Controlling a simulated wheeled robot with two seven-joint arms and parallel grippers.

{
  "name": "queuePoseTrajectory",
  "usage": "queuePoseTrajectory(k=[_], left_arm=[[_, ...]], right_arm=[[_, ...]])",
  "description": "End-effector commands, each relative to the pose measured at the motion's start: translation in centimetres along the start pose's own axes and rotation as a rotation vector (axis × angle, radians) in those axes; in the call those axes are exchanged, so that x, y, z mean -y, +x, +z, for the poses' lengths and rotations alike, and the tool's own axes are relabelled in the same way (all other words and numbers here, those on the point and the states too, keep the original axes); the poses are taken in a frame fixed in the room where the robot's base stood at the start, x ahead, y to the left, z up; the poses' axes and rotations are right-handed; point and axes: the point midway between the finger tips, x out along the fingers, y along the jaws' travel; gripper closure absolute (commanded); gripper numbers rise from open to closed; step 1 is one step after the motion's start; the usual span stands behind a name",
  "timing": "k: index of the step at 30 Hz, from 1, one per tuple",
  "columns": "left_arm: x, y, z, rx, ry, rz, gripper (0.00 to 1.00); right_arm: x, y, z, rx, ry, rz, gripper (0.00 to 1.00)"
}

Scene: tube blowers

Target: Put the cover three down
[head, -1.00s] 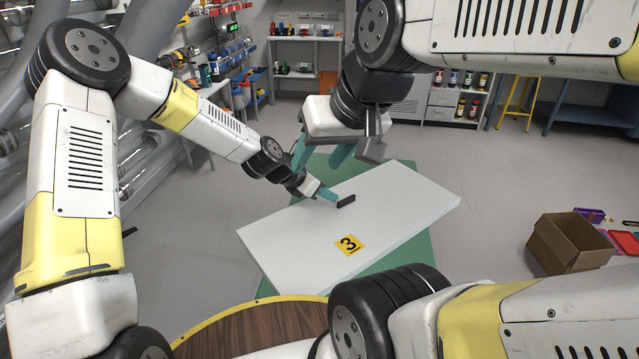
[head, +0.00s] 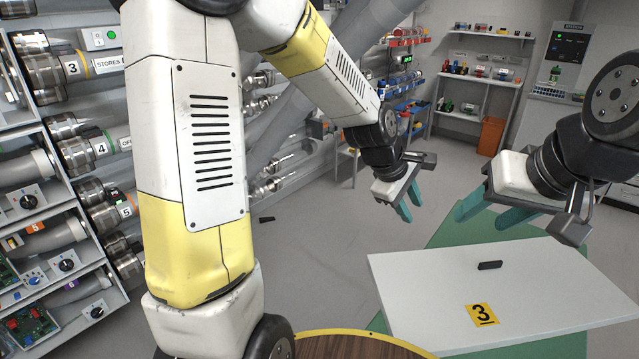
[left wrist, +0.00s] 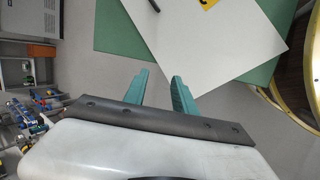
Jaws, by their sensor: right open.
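The cover three is a white rectangular panel (head: 540,285) with a yellow "3" label (head: 483,315) and a black bar handle (head: 490,266). It lies flat over a green mat (head: 455,238) at the lower right of the head view. The cover also shows at the top of the left wrist view (left wrist: 212,42), with part of the label and handle. My left gripper (head: 407,203) is open and empty, above and left of the cover, apart from it. Its two teal fingers stand apart in the left wrist view (left wrist: 162,85). My right gripper (head: 488,210) is open and empty, above the cover's far side.
At left, a wall of tube ports carries labels 3 (head: 72,68), 4 (head: 101,148) and 5. A small dark piece (head: 267,219) lies on the grey floor. Shelves (head: 487,65) stand at the back. The floor left of the cover is mostly clear.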

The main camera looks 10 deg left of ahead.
Motion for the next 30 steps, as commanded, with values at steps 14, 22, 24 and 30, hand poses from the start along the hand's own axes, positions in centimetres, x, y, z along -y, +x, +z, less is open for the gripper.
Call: queuePoseTrajectory(k=[14, 22, 24, 30], left_arm=[[11.2, -21.1, -3.9, -0.257, 0.910, -0.097, 0.68], [15.5, -24.5, -3.5, -0.270, 1.129, -0.118, 0.68], [15.8, -24.6, -3.5, -0.270, 1.142, -0.120, 0.68], [15.8, -24.6, -3.5, -0.270, 1.144, -0.120, 0.68]], right_arm=[[0.0, 0.0, 0.0, 0.000, 0.000, 0.000, 0.49], [0.0, 0.0, 0.0, 0.000, 0.000, 0.000, 0.49], [0.0, 0.0, 0.0, 0.000, 0.000, 0.000, 0.49], [0.0, 0.0, 0.0, 0.000, 0.000, 0.000, 0.49]])
